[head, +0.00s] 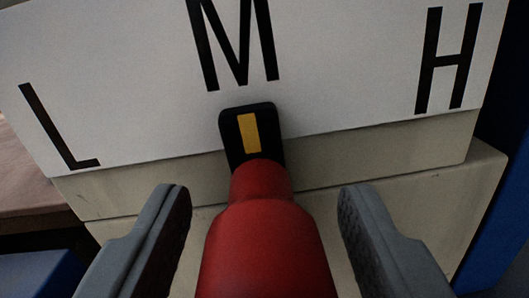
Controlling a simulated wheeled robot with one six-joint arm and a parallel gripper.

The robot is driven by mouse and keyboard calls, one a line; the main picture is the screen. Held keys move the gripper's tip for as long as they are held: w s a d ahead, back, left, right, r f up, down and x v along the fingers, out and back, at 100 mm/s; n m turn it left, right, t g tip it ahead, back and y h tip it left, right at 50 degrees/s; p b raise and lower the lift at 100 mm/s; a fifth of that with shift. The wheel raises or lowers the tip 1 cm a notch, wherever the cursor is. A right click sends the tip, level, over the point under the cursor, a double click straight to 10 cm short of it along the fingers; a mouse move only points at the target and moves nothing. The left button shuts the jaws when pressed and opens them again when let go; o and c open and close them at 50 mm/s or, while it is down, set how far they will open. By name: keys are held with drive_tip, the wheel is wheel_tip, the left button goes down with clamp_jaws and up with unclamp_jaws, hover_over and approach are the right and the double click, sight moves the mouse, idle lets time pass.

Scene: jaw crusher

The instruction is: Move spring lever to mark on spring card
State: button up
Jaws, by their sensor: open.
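The spring lever (264,235) has a red handle and a black tip with a yellow stripe (249,134). Its tip lies at the lower edge of the white spring card (340,60), just below the letter M (233,45). The card also bears an L (58,128) at the left and an H (448,58) at the right. My gripper (268,215) is open, with one finger on each side of the red handle. Gaps show between the handle and both fingers. The lower end of the lever is out of the picture.
A pale stepped housing (410,200) lies below and behind the card. A blue surface (495,245) stands at the right edge. Another blue part (40,275) and a brownish surface (35,190) show at the left.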

drive_tip(key=shift+w, duration=0.65)
clamp_jaws()
drive_tip(key=a+n, duration=0.1)
drive_tip(key=n, duration=0.1)
drive_tip(key=a+n, duration=0.1)
drive_tip(key=shift+a+f+n, duration=0.2)
drive_tip(key=shift+a+n, duration=0.15)
drive_tip(key=shift+n, duration=0.05)
drive_tip(key=shift+a+f+n, duration=0.4)
drive_tip(key=shift+a+n, duration=0.3)
drive_tip(key=shift+n, duration=0.4)
drive_tip(key=shift+a+f+n, duration=0.35)
drive_tip(key=shift+a+n, duration=0.3)
drive_tip(key=shift+n, duration=0.45)
unclamp_jaws()
